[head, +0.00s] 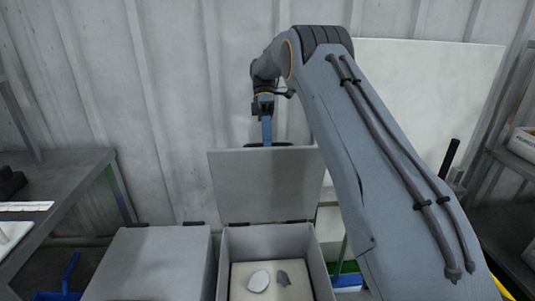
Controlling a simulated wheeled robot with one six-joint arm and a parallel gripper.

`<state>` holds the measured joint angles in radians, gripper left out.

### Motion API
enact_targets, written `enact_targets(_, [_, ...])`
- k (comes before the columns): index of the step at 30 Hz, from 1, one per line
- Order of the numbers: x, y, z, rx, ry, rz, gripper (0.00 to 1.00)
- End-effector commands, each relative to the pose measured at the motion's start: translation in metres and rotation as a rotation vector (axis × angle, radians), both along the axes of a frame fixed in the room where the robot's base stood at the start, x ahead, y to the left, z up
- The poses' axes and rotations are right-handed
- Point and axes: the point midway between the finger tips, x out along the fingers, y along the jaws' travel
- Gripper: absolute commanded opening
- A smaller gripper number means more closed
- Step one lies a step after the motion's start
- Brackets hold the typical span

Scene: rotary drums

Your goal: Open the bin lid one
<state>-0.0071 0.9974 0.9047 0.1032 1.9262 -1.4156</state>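Two grey bins stand side by side at the bottom of the head view. The right bin (228,272) is open, and its lid (268,188) stands up roughly vertical at the back, on hinges. The left bin has its lid (150,262) shut flat. My gripper (267,134) is at the top edge of the raised lid, around its middle, pointing down. The lid hides its fingertips, so I cannot tell whether it touches the lid or is open or shut.
A pale stone (259,281) and a darker grey piece (283,278) lie inside the open bin. A grey table (62,190) stands at left and shelves (505,180) at right. A corrugated wall (150,90) and a white board (430,100) are behind.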

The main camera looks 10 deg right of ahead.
Motion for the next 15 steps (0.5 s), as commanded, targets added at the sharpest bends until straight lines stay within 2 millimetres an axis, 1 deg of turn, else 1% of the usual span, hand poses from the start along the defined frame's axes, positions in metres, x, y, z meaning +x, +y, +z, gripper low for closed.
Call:
enact_targets(1, [0.0027,0.0027,-0.0102,0.005,0.007,0.001,0.00])
enact_targets(6, [0.0059,0.0019,-0.0085,0.008,0.020,0.000,0.00])
enact_targets(15, [0.0059,0.0017,-0.0079,0.011,0.028,-0.001,0.00])
